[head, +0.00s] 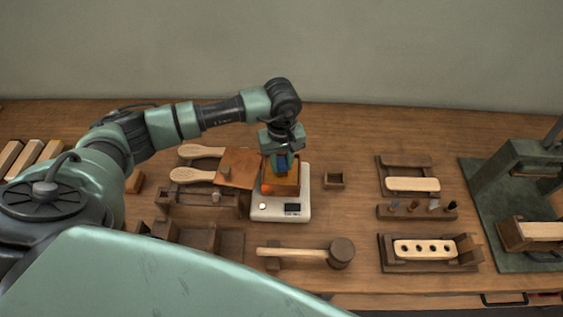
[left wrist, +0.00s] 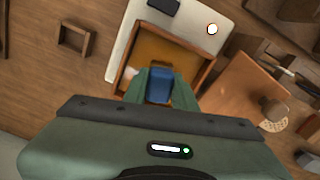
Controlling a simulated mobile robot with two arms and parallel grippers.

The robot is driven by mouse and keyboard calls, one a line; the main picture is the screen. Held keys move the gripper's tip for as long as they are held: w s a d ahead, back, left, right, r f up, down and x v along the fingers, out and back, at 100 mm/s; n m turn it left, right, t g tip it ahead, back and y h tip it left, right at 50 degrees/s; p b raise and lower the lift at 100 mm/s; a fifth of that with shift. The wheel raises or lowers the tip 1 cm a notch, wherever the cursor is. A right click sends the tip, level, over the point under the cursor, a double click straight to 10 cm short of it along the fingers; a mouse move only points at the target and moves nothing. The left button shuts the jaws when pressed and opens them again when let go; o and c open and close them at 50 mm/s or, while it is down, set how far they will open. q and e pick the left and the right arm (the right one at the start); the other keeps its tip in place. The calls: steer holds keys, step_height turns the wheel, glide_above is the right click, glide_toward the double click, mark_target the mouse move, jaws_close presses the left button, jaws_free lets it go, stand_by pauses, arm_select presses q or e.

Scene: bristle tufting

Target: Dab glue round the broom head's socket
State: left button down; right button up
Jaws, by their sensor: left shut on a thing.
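My left gripper (head: 281,158) is shut on a small blue thing, which shows between the fingers in the left wrist view (left wrist: 159,87). It is over an open wooden box (head: 266,188) with an orange-brown inside, standing on a white scale (head: 275,212). I cannot tell whether the blue thing touches the box floor. A pale block with several dark holes (head: 425,256) lies in a dark wooden cradle at the right. My right gripper is not in view.
A mallet (head: 340,252) lies in front of the scale. A wooden lid-like board (head: 238,166) and two pale paddle-shaped handles (head: 195,174) are left of the box. A small square tray (head: 334,180) stands to its right. A green press (head: 520,170) stands far right.

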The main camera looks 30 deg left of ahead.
mark_target(282, 162)
arm_select(q)
steer(key=shift+s+f, duration=0.1)
steer(key=shift+r+p, duration=0.6)
steer(key=shift+r, duration=0.5)
steer(key=shift+r+p, duration=0.85)
steer(key=shift+r, duration=1.6)
steer(key=shift+d, duration=0.1)
